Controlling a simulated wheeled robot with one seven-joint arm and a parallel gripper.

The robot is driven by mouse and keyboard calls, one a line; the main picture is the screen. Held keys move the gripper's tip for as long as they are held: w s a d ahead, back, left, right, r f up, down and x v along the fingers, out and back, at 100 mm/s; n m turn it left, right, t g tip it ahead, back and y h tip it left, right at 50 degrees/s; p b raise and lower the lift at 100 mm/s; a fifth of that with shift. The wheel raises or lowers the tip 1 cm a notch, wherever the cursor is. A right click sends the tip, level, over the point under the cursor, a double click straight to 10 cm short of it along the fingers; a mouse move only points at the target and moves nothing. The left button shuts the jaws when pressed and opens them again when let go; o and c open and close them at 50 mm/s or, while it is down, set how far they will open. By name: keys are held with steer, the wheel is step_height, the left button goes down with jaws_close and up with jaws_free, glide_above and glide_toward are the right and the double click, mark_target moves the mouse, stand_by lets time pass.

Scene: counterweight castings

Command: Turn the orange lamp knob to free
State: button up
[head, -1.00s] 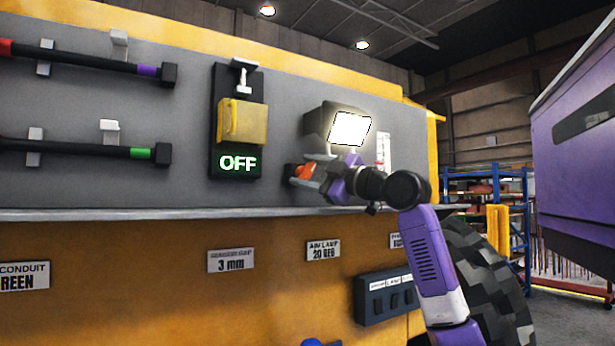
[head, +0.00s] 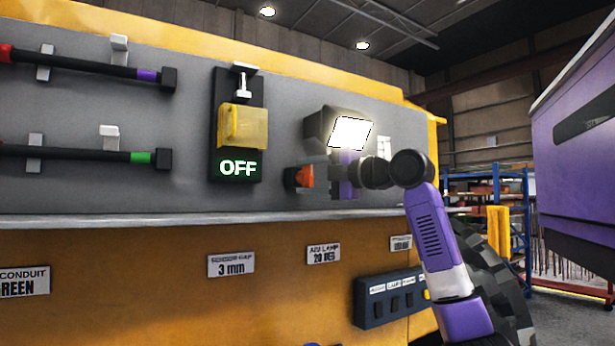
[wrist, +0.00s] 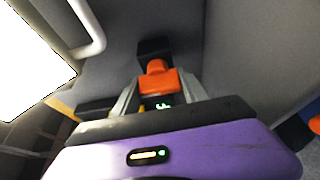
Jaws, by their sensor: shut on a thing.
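The orange lamp knob (head: 305,177) sits on a dark base on the grey panel, below the lit lamp (head: 351,133). In the wrist view the knob (wrist: 158,82) lies between the two grey fingers of my gripper (wrist: 157,92), which is shut on it. In the head view my gripper (head: 322,174) reaches the knob from the right. The knob's orange grip looks upright there. I cannot read any position marks around it, and the fingers hide part of its sides. The lamp (wrist: 28,70) glares at the left of the wrist view.
Left of the knob is a switch with a yellow cover (head: 242,125) and a lit OFF sign (head: 239,168). A ledge (head: 200,217) runs below the panel. A dark switch box (head: 390,297) is lower right. A purple machine body (head: 575,150) stands at the far right.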

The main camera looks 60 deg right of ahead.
stand_by(0.3)
steer(key=o, duration=1.4)
steer(key=s, duration=0.2)
steer(key=s+a+b, duration=0.1)
steer(key=s, duration=0.2)
steer(key=s+b, duration=0.1)
steer(key=s, duration=0.1)
steer(key=shift+s+a, duration=0.15)
steer(key=shift+s, duration=0.2)
steer(key=shift+f, duration=0.1)
